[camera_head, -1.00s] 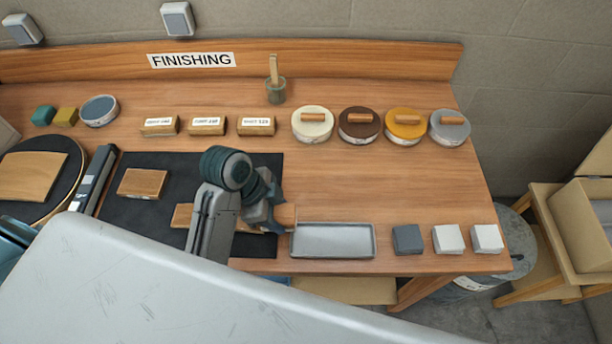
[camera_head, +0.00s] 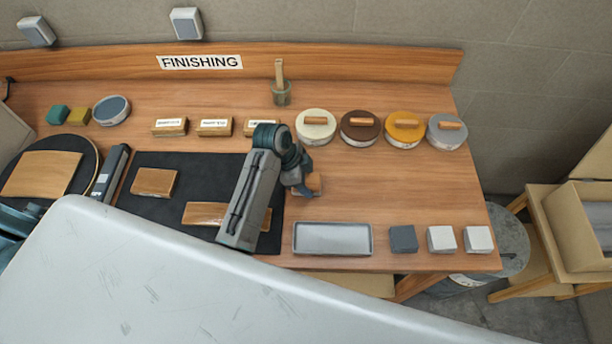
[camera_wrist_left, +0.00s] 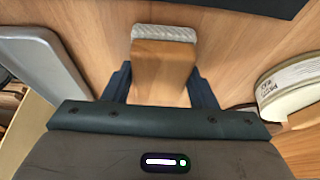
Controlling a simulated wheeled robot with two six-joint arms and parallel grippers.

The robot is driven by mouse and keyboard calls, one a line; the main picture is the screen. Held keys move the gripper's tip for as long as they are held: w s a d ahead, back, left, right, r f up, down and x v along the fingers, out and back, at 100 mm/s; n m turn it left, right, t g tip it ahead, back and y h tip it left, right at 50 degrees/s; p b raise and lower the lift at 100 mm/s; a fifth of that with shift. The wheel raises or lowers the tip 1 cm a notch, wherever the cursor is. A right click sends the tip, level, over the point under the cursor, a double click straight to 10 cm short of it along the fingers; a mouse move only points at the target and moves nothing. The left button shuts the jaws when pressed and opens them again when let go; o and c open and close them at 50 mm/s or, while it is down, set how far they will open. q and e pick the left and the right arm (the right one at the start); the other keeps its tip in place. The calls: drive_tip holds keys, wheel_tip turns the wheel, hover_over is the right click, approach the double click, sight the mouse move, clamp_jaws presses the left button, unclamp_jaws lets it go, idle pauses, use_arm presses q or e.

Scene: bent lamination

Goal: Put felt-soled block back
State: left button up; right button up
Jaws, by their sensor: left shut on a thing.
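My left gripper (camera_head: 306,180) is shut on the felt-soled block (camera_head: 314,184), a small wooden block, over the bare wood behind the metal tray. In the left wrist view the block (camera_wrist_left: 163,72) sits between the two fingers (camera_wrist_left: 162,88), with its grey felt face (camera_wrist_left: 164,34) at the far end. I cannot tell whether the block touches the bench. Part of the block is hidden by the gripper in the head view. My right gripper is not in view.
The metal tray (camera_head: 333,224) lies in front, beside grey and white blocks (camera_head: 404,239). Lidded round tins (camera_head: 316,118) stand behind. Labelled wooden blocks (camera_head: 170,127) stand at the back left; one is partly hidden by my arm. The wood right of the gripper is clear.

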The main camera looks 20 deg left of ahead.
use_arm(q)
drive_tip(key=shift+f, duration=0.1)
drive_tip(key=o, duration=0.9)
drive_tip(key=shift+o, duration=0.2)
drive_tip(key=shift+a+r+b, duration=0.2)
drive_tip(key=shift+r+b, duration=0.15)
drive_tip(key=shift+r, duration=0.15)
drive_tip(key=b+v, duration=0.2)
drive_tip(key=v, duration=0.5)
drive_tip(key=shift+p+v, duration=0.9)
drive_tip(key=shift+v, duration=1.25)
